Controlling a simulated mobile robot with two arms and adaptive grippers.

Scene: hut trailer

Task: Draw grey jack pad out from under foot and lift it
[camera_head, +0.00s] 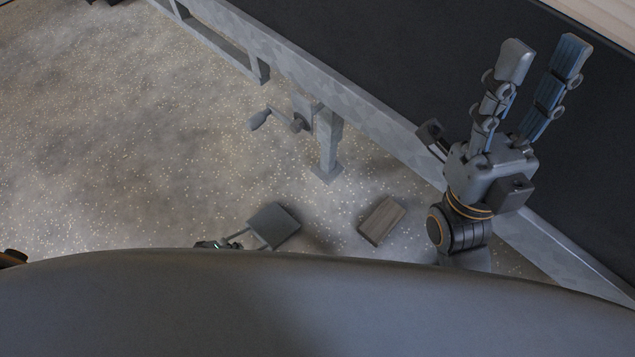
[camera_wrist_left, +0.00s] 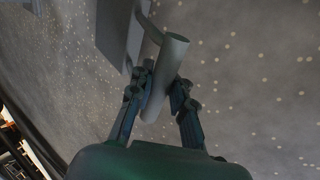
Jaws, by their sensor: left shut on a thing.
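The grey jack pad (camera_head: 273,225) is a flat square plate with a handle, clear of the jack foot (camera_head: 327,171), to its lower left in the head view. My left gripper (camera_wrist_left: 160,84) is shut on the grey round handle bar (camera_wrist_left: 170,60). The pad's plate (camera_wrist_left: 115,28) shows beyond it at the top of the left wrist view. In the head view the left gripper is mostly hidden behind my own body. The pad's height above the ground is hard to tell. My right gripper (camera_head: 543,60) is open and empty, fingers pointing up, in front of the trailer.
The jack leg (camera_head: 328,135) stands below the trailer frame (camera_head: 370,105), with a crank handle (camera_head: 262,118) sticking out left. A wooden block (camera_head: 381,220) lies on the ground right of the pad. The speckled ground (camera_head: 110,160) at left is clear.

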